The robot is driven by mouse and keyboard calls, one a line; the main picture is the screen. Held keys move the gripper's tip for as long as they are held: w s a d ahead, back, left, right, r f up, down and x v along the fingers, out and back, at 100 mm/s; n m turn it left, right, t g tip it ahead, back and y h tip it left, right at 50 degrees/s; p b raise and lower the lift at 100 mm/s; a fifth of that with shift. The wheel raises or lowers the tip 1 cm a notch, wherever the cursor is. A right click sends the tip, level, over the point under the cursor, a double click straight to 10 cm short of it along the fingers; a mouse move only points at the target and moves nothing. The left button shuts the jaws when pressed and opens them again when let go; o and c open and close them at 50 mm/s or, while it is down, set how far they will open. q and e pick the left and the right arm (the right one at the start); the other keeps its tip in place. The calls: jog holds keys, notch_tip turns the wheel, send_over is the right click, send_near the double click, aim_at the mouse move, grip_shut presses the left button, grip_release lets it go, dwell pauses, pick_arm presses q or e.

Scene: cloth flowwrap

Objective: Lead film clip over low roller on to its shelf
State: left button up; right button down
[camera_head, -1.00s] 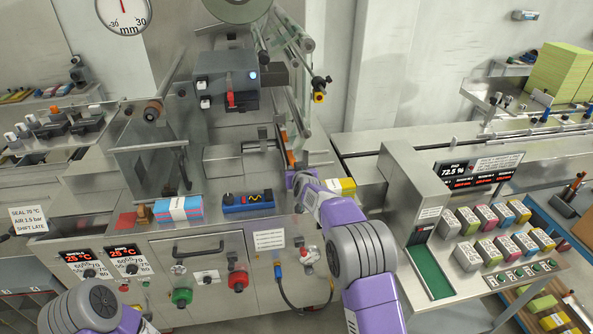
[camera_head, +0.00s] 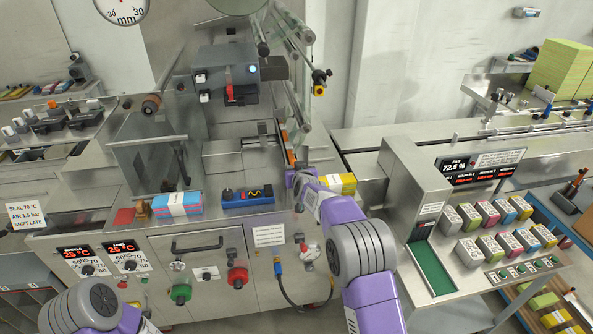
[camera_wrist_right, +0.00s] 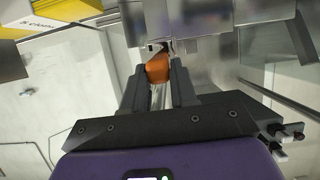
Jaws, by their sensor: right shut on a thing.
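An orange clip (camera_head: 290,157) shows at the tip of my right gripper (camera_head: 293,170), beside the lower end of the roller frame. In the right wrist view the orange clip (camera_wrist_right: 157,68) sits between the two dark fingers of the right gripper (camera_wrist_right: 157,78), which are shut on it. A pale narrow strip shows below the clip between the fingers. Rollers (camera_head: 297,38) stand slantwise above the gripper; I cannot tell which is the low one. The clip's shelf cannot be made out. Only my left arm shows at the lower left; its gripper is out of view.
A yellow-banded stack (camera_head: 340,183) lies just right of my right gripper. A blue control box (camera_head: 247,197) and a pink and blue stack (camera_head: 177,204) lie to its left. A metal housing (camera_head: 410,180) stands at right. A dark sealing unit (camera_head: 226,75) hangs above left.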

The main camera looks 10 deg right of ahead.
jog(key=shift+f+b, duration=0.4)
jog(key=shift+f, duration=0.25)
jog(key=c, duration=0.8)
grip_release()
jog(key=shift+r, duration=0.1)
